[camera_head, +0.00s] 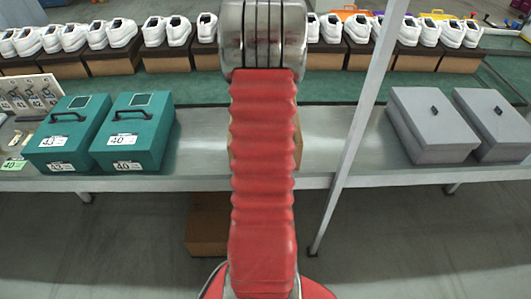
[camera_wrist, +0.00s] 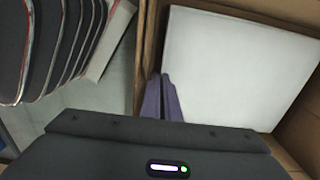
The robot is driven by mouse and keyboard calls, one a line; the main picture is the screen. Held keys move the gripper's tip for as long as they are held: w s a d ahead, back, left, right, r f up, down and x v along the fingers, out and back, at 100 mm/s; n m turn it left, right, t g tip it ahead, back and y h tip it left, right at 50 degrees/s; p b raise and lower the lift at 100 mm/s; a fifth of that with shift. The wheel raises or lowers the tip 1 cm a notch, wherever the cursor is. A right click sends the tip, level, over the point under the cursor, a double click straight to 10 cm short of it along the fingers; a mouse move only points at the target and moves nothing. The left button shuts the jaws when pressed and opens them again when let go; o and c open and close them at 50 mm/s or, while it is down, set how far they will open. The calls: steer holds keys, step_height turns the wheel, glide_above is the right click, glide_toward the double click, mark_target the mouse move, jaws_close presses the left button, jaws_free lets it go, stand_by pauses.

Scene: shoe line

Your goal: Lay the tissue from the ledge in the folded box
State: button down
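The tissue (camera_wrist: 235,65) is a flat white sheet that fills the right half of the wrist view. It lies in or just over the folded box, a brown cardboard box whose wall (camera_wrist: 148,45) shows beside it. My gripper (camera_wrist: 164,82) has its two purple fingers close together at the tissue's left edge, which runs in between them. They look shut on it. In the head view my red arm hides the gripper, the tissue and most of the box (camera_head: 298,150), which stands on the grey bench.
Two green lidded boxes (camera_head: 58,135) stand left on the bench (camera_head: 345,150), and two grey lids or boxes (camera_head: 435,125) stand right. White shoes (camera_head: 73,37) line the back. A slanted pale post (camera_head: 360,120) is right of my arm. Dark, red-edged panels (camera_wrist: 60,45) show left in the wrist view.

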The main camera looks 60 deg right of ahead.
steer(key=shift+f, duration=0.65)
stand_by(0.6)
steer(key=c, duration=1.9)
jaws_free()
steer(key=shift+c, duration=0.2)
step_height(320, 180, up, 14)
steer(key=shift+f, duration=0.15)
